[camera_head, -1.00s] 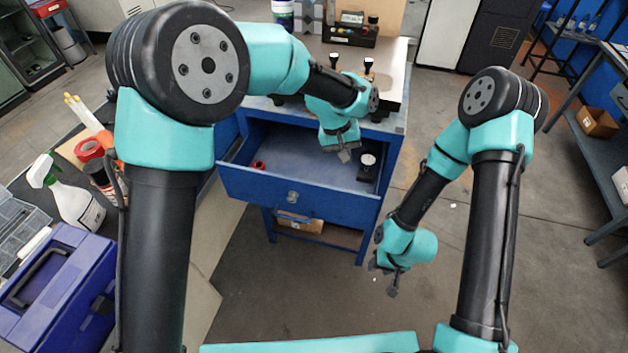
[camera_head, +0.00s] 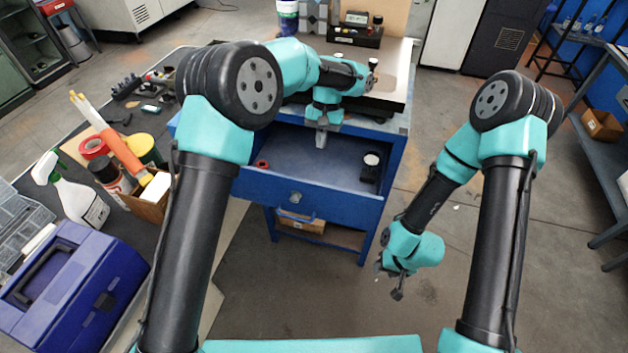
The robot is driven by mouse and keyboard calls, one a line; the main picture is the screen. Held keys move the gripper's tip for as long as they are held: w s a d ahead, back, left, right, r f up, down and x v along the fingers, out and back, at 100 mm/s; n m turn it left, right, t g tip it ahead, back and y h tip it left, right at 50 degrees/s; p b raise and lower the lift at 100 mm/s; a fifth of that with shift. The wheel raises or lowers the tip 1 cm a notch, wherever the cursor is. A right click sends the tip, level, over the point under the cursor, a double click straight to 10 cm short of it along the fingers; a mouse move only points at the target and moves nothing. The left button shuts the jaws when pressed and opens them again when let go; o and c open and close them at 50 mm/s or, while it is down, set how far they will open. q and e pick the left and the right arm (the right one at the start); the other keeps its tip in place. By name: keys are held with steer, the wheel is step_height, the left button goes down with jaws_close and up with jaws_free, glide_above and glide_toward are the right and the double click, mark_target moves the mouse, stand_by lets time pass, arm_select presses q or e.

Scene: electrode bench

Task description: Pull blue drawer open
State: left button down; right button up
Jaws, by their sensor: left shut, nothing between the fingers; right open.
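The blue drawer (camera_head: 268,193) is pulled out of the blue cabinet (camera_head: 392,172), its interior showing. A small handle or latch (camera_head: 296,197) is on its front panel. Inside are a red ring (camera_head: 262,164) at the left and a black item with a white round top (camera_head: 371,160) at the right. My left gripper (camera_head: 321,140) is shut and empty, pointing down over the back of the open drawer, apart from the front panel. My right gripper (camera_head: 397,284) is open and empty, hanging over the floor to the right of the cabinet.
A cardboard box (camera_head: 302,222) sits on the shelf below the drawer. The cabinet top holds a blue-and-white container (camera_head: 288,16) and a black tray (camera_head: 355,36). A side bench at left carries a spray bottle (camera_head: 72,195) and a blue toolbox (camera_head: 75,280). Floor ahead is clear.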

mark_target(310, 191)
arm_select(q)
steer(key=s+a+f, duration=0.2)
steer(key=s+f, duration=0.5)
steer(key=f, duration=0.2)
steer(key=shift+s+a, duration=0.15)
stand_by(0.4)
steer(key=shift+s+a, duration=0.25)
steer(key=shift+s, duration=0.45)
steer(key=shift+s+a, duration=0.2)
steer(key=shift+s, duration=0.45)
steer(key=shift+s+a, duration=0.25)
steer(key=shift+s, duration=0.45)
